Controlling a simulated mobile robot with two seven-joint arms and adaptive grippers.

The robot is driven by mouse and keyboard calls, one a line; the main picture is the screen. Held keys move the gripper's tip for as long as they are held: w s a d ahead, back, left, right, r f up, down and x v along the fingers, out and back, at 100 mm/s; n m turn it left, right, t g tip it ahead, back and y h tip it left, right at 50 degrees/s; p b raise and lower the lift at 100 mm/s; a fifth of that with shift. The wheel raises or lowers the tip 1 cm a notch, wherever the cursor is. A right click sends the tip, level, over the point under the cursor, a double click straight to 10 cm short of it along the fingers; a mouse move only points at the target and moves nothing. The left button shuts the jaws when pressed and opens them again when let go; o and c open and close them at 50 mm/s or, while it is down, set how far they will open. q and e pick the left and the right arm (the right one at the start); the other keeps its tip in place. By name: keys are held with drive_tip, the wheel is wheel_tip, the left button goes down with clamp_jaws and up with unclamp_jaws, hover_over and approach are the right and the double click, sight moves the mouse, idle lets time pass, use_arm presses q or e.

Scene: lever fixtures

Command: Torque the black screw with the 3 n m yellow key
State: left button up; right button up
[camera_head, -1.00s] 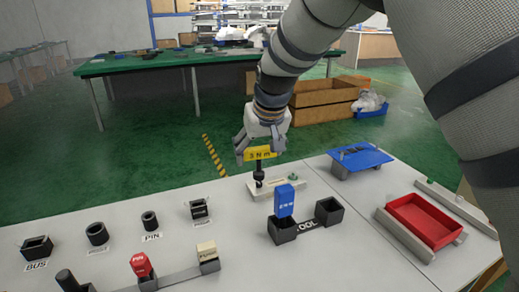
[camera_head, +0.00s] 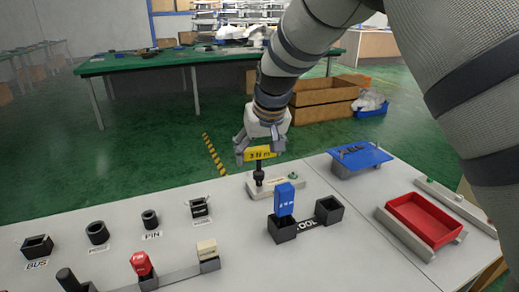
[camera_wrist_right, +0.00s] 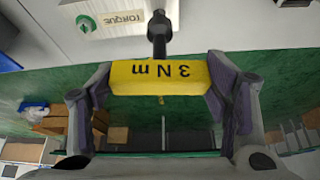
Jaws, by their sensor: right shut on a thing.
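The yellow key (camera_head: 260,153), marked 3 N m, is held between the fingers of my right gripper (camera_head: 259,147). In the right wrist view the yellow key (camera_wrist_right: 160,76) sits between both finger pads, and its dark shaft (camera_wrist_right: 158,32) points away from the gripper. In the head view the shaft stands upright over the black screw (camera_head: 257,188) on the pale torque fixture (camera_head: 288,187). The shaft's lower end meets or nearly meets the screw; I cannot tell if it is seated. My left gripper does not show.
A blue key (camera_head: 285,198) stands in a black tool holder (camera_head: 283,230), beside an empty black holder (camera_head: 328,211). A blue stand (camera_head: 361,160) and a red tray (camera_head: 424,220) are at the right. Black sockets and a red-topped piece (camera_head: 141,263) are at the left.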

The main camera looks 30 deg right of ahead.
drive_tip(key=shift+f, duration=1)
drive_tip(key=m+h, duration=0.1)
drive_tip(key=m, duration=0.1)
drive_tip(key=m+h, duration=0.1)
drive_tip(key=m, duration=0.1)
drive_tip(key=shift+w+a+g, duration=0.1)
drive_tip(key=shift+a+g, duration=0.05)
drive_tip(key=shift+g, duration=0.15)
drive_tip(key=m+g+h, duration=0.1)
drive_tip(key=m, duration=0.3)
drive_tip(key=shift+r, duration=0.85)
